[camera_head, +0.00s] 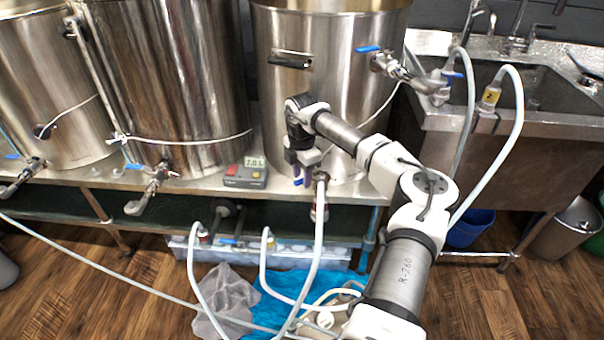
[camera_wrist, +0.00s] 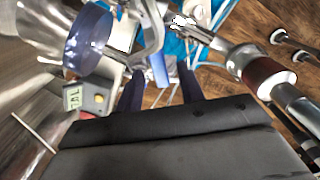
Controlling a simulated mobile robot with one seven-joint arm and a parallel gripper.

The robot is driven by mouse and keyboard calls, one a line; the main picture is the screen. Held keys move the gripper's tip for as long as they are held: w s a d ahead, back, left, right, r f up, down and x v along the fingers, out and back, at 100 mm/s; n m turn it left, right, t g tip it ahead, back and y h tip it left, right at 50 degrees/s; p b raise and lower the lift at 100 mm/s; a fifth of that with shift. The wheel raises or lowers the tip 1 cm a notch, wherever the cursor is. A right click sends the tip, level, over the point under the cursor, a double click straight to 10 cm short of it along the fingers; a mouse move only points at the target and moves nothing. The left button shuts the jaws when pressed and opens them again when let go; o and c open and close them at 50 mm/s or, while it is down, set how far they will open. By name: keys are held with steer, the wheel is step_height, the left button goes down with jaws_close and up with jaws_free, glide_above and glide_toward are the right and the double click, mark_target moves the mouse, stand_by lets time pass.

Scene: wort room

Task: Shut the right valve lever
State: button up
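My gripper (camera_head: 303,180) points down in front of the bottom valve (camera_head: 321,182) of the right steel kettle (camera_head: 345,75). In the wrist view my gripper (camera_wrist: 158,88) shows two dark blue fingers, apart, with a gap between them. A blue lever (camera_wrist: 158,69) shows between the fingertips in that view; I cannot tell whether it touches either finger. In the head view my gripper largely hides this lever. A pipe fitting with a red-brown band (camera_wrist: 264,74) lies right of the fingers in the wrist view.
A small control box (camera_head: 246,175) with a display stands on the shelf left of my gripper. Blue-levered valves show on the other kettles and higher on the right kettle (camera_head: 367,49). White hoses (camera_head: 316,245) hang below. A sink (camera_head: 545,100) stands at right.

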step_height(320, 180, up, 14)
stand_by(0.4)
steer(key=shift+f, duration=0.1)
